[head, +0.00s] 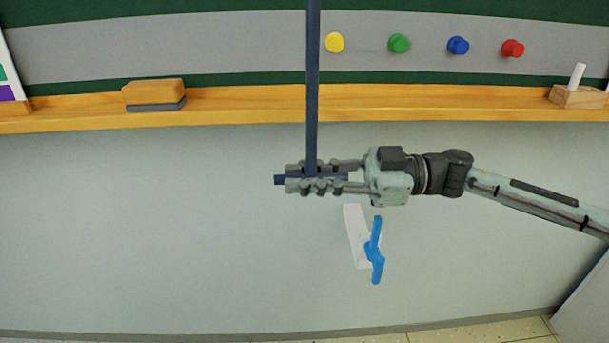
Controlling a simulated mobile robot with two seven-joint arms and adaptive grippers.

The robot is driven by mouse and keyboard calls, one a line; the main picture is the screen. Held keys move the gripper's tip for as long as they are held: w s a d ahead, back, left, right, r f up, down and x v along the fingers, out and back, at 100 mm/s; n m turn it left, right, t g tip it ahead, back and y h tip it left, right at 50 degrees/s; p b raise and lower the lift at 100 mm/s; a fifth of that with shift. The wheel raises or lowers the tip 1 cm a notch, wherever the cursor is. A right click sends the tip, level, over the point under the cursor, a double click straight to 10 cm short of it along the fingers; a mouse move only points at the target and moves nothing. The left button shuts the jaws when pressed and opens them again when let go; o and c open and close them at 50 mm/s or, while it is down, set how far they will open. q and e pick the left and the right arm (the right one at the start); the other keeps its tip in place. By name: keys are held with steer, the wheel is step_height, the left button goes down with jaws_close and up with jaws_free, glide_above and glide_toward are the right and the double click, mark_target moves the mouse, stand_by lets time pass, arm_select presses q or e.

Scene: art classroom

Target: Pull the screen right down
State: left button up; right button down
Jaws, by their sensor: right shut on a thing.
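A thin dark blue vertical bar (312,90) comes down from the top edge of the head view, in front of the board. At its lower end is a short dark crosspiece (279,180), like a pull handle. My right gripper (312,180) comes in from the right and is shut on this handle, with its fingers above and below the crosspiece. The screen itself is not in view; whatever the bar hangs from is above the picture. My left gripper is not in view.
A wooden ledge (230,107) runs below the green board (200,79), bearing an eraser (153,94) and a chalk holder (577,97). Several coloured magnets (399,43) sit on a grey strip. A blue hook or cleat (375,250) on a white plate (355,235) is below my right gripper.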

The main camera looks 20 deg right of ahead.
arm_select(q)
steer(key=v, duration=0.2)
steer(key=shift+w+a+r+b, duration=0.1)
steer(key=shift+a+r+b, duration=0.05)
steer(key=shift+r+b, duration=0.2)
arm_select(e)
step_height(320, 180, down, 5)
steer(key=shift+r, duration=0.15)
steer(key=c, duration=1.5)
jaws_free()
steer(key=shift+r, duration=0.1)
steer(key=shift+c, duration=0.2)
steer(key=v, duration=1.2)
